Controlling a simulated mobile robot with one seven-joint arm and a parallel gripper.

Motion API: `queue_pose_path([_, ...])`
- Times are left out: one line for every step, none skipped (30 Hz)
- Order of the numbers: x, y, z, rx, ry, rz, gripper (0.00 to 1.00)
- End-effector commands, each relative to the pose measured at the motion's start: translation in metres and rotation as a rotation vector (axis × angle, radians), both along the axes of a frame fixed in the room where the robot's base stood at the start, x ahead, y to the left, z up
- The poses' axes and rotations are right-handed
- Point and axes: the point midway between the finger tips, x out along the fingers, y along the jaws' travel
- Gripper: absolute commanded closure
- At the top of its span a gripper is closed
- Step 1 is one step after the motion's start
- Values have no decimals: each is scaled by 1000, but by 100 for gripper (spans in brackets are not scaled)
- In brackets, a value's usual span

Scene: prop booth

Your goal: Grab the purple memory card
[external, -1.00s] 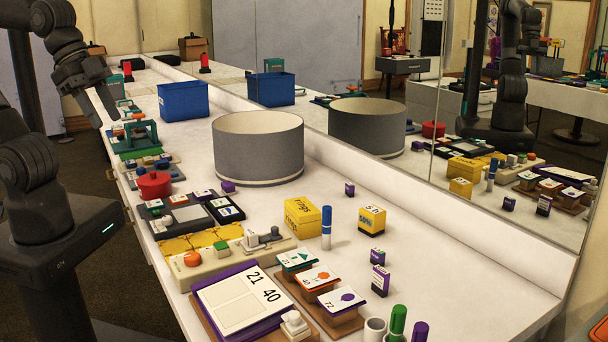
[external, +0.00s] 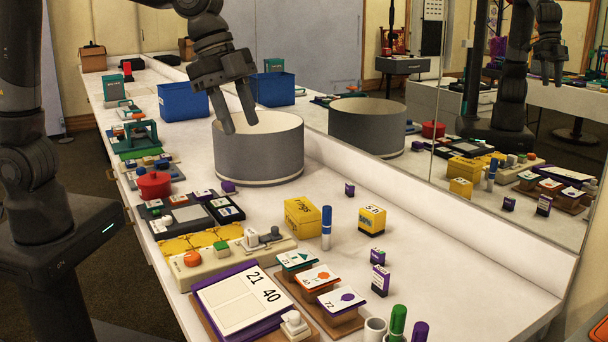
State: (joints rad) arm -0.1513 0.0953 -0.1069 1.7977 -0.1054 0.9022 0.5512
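A white card with a purple mark and the number 72 (external: 342,300) rests tilted on a brown holder at the front of the counter. Beside it are a similar orange-marked card (external: 316,278) and a green-marked card (external: 296,259). A small purple-and-white block (external: 380,281) stands to their right, with a smaller purple block (external: 377,256) behind it. I cannot tell for sure which purple piece is the memory card. My gripper (external: 241,126) is open and empty, pointing down near the grey round tub, far behind the cards.
The grey round tub (external: 258,160) and blue bin (external: 183,102) stand farther back. A yellow box (external: 302,218), a blue marker (external: 326,228) and a yellow cube (external: 372,220) stand behind the cards. A mirror (external: 520,130) lines the right side.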

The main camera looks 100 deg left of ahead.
Motion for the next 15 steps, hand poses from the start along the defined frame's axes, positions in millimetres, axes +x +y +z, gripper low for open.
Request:
queue_pose_path([16, 2, -9, -3, 8, -18, 61])
queue_pose_path([25, 4, -13, -3, 10, -29, 61])
queue_pose_path([36, 6, -18, -5, 13, -45, 61])
queue_pose_path([44, 7, -23, -7, 15, -56, 61])
queue_pose_path([53, 8, -28, -8, 18, -69, 61])
queue_pose_path([64, 10, -35, -11, 19, -84, 61])
queue_pose_path([72, 12, -40, -13, 22, -95, 61])
queue_pose_path([80, 14, -46, -15, 23, -107, 61])
queue_pose_path([91, 16, -53, -17, 25, -122, 61])
queue_pose_path([99, 18, -59, -20, 25, -133, 61])
queue_pose_path([106, 20, -66, -23, 27, -144, 61])
queue_pose_path([116, 22, -74, -26, 28, -161, 61])
queue_pose_path([124, 24, -81, -29, 28, -170, 61])
queue_pose_path([131, 26, -88, -32, 30, -181, 61])
queue_pose_path([140, 29, -97, -37, 29, -194, 61])
